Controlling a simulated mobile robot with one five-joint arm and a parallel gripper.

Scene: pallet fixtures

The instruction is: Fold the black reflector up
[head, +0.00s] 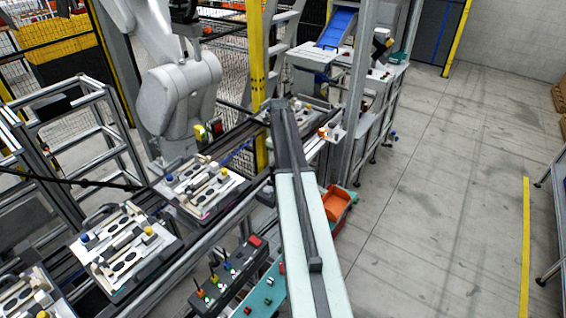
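I cannot make out the black reflector with certainty; parts are small at this distance. Pallet fixtures stand on the conveyor line at left: one near the middle (205,187), one nearer (125,248), and one cut off at the lower left (22,292). Each carries pale parts, with black ovals on the nearer ones and small blue and yellow pieces. A small white bracket (337,131) with an orange-lit piece sits beside the line's far part. A long pale and black beam rises from the bottom centre and hides part of the line. My gripper is not identifiable in this view.
A large grey industrial robot (180,95) stands behind the line. A black control box (228,277) with coloured knobs and an orange bin (337,203) lie near the beam. A yellow post (256,70) rises behind. Open grey floor (430,210) lies at right.

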